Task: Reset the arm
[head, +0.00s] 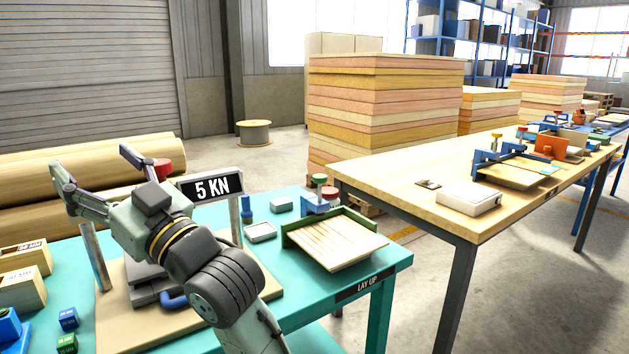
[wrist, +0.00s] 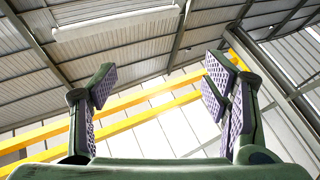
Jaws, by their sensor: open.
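My arm rises in front of the teal table in the head view, and my gripper (head: 95,168) is at its upper end, pointing up and to the left. Its two fingers are spread wide apart with nothing between them. In the wrist view my gripper (wrist: 158,92) also shows open and empty, its purple-padded fingers standing at left and right against the roof. The arm hides part of the press with the 5 KN sign (head: 212,188) behind it.
The teal table (head: 390,257) holds a green-edged tray of slats (head: 335,240), small blocks and wooden boxes (head: 22,292). A wooden table (head: 400,187) with clamps stands right. Air around the gripper looks clear.

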